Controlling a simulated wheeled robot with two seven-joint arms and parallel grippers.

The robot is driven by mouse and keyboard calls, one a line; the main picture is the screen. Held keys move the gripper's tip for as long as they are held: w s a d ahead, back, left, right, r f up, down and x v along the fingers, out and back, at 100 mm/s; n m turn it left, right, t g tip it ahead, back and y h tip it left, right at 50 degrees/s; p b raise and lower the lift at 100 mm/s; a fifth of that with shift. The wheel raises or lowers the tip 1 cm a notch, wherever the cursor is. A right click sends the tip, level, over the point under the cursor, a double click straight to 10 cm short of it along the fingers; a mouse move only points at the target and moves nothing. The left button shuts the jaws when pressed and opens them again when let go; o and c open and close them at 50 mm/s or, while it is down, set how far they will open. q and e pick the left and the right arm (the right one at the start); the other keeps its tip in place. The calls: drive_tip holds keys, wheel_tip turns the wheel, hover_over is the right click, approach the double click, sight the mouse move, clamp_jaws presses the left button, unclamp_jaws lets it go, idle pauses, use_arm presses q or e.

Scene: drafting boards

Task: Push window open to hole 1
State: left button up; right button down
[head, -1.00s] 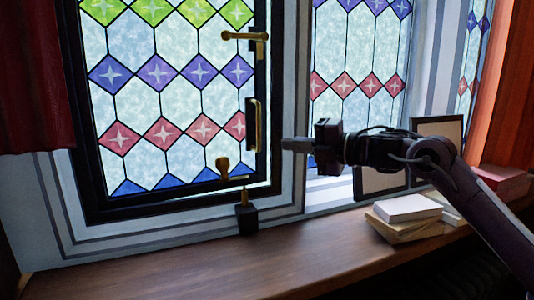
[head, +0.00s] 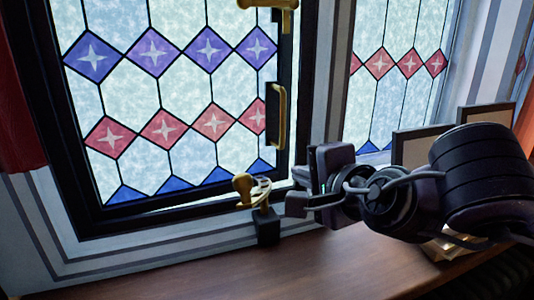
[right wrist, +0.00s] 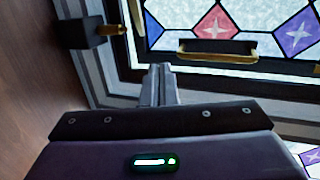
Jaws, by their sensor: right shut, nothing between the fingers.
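The stained-glass window (head: 182,120) has a dark frame and shows at the left and middle of the head view. My right gripper (head: 296,203) is shut and empty, just right of the block. My left gripper is out of view.
The wooden sill (head: 190,268) is clear in front of the window. A second stained-glass pane (head: 392,75) is at the right. Dark-framed panels (head: 420,146) and partly hidden books (head: 443,247) stand behind my right arm. A red curtain (head: 18,110) hangs at the left.

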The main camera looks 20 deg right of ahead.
approach(263, 158)
drive_tip(key=f, duration=0.1)
drive_tip(key=p+x, duration=0.1)
drive_tip(key=x, duration=0.2)
drive_tip(key=r+p+x, duration=0.1)
drive_tip(key=x, duration=0.1)
drive_tip(key=shift+w+a, duration=0.1)
drive_tip(key=shift+w, duration=0.4)
drive_tip(key=shift+w+f, duration=0.15)
drive_tip(key=shift+w, duration=0.05)
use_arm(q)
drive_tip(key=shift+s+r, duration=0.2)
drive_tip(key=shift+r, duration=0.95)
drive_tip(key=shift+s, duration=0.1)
